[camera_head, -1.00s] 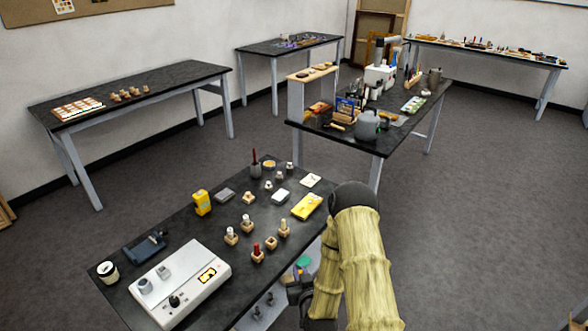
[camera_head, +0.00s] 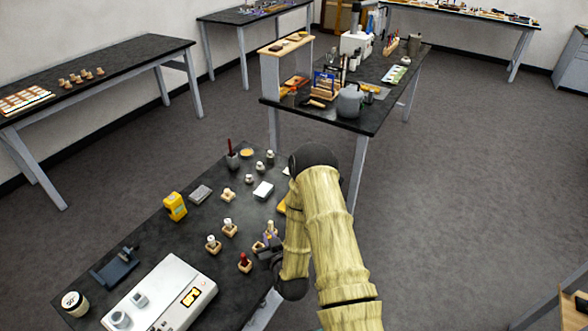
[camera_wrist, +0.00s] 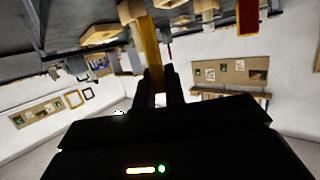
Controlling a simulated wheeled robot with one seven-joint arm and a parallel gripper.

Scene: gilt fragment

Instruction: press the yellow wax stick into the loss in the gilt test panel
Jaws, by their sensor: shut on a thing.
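A yellow wax stick (camera_wrist: 150,48) is between the two dark fingers of my gripper (camera_wrist: 160,88) in the wrist view. The gripper is shut on it. The far end of the stick is by a small wooden block (camera_wrist: 131,11); I cannot tell whether it still sits in it. In the head view my gripper (camera_head: 268,250) is at the table's right edge, next to a wooden holder (camera_head: 258,246), partly hidden by my arm. A flat yellow piece (camera_head: 282,207) shows beside my arm, mostly covered; I cannot tell whether it is the gilt test panel.
Several wooden holders with sticks stand close by, one with a red stick (camera_head: 244,260). A white control unit (camera_head: 160,297) fills the near left of the dark table (camera_head: 150,237).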

